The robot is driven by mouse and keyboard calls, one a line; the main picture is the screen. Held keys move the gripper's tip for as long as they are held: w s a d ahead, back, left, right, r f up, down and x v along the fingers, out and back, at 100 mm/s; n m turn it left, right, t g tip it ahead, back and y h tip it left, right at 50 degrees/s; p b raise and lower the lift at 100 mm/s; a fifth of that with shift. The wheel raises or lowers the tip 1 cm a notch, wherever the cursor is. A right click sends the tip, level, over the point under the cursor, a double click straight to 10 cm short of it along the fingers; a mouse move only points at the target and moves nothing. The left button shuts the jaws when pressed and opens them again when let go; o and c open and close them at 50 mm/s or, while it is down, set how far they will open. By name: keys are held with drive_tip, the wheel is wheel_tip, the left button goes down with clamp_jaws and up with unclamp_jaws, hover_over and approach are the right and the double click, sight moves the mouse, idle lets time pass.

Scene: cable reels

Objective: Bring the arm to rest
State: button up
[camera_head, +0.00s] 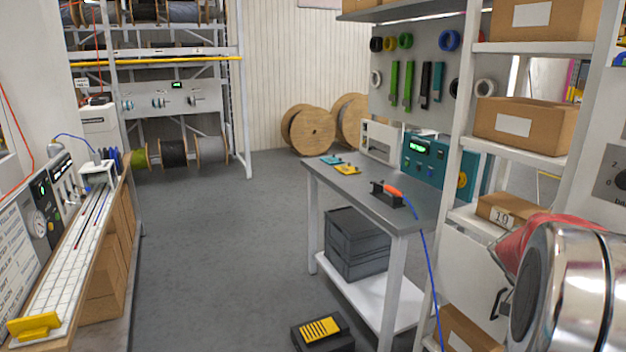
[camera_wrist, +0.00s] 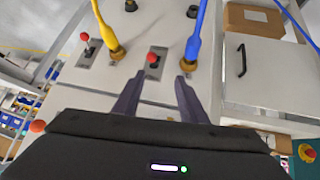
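My gripper (camera_wrist: 158,82) shows in the wrist view with its two dark fingers apart and nothing between them. It faces a pale panel (camera_wrist: 150,25). A red-knobbed lever (camera_wrist: 153,58) on the panel shows beyond the gap between the fingertips. A blue cable connector (camera_wrist: 192,48) is by the right fingertip; I cannot tell whether they touch. A yellow cable connector (camera_wrist: 108,38) is up and left of the left finger.
In the head view, a shelf rack with cardboard boxes (camera_head: 520,127) stands close to my arm. A grey workbench (camera_head: 345,185) stands left of it, with a blue cable (camera_head: 428,262) hanging off. A black box (camera_head: 322,335) is on the floor. The middle floor (camera_head: 220,230) is clear.

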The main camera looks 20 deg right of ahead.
drive_tip(key=w+a+r+n+t+h, duration=0.15)
drive_tip(key=w+r+t, duration=0.25)
drive_tip(key=w+t, duration=0.5)
drive_tip(key=w+a+r+n+t+y, duration=0.1)
drive_tip(key=w+a+n+y, duration=0.2)
drive_tip(key=a, duration=0.7)
drive_tip(key=w+a+r+n+t+y, duration=0.1)
drive_tip(key=w+a+n+y, duration=0.15)
drive_tip(key=w+a, duration=0.6)
drive_tip(key=s+a+f+n+g+y, duration=0.15)
drive_tip(key=s+a, duration=0.35)
drive_tip(key=a, duration=0.5)
drive_tip(key=s+a+f+n+g+y, duration=0.1)
drive_tip(key=s+a+f+n+y, duration=0.15)
drive_tip(key=s+a, duration=0.45)
drive_tip(key=s+a+r+n+g, duration=0.1)
drive_tip(key=s+a+n, duration=0.5)
drive_tip(key=s+a, duration=0.6)
drive_tip(key=shift+s+a+r+n, duration=0.25)
drive_tip(key=shift+a+r, duration=0.3)
drive_tip(key=shift+a, duration=0.6)
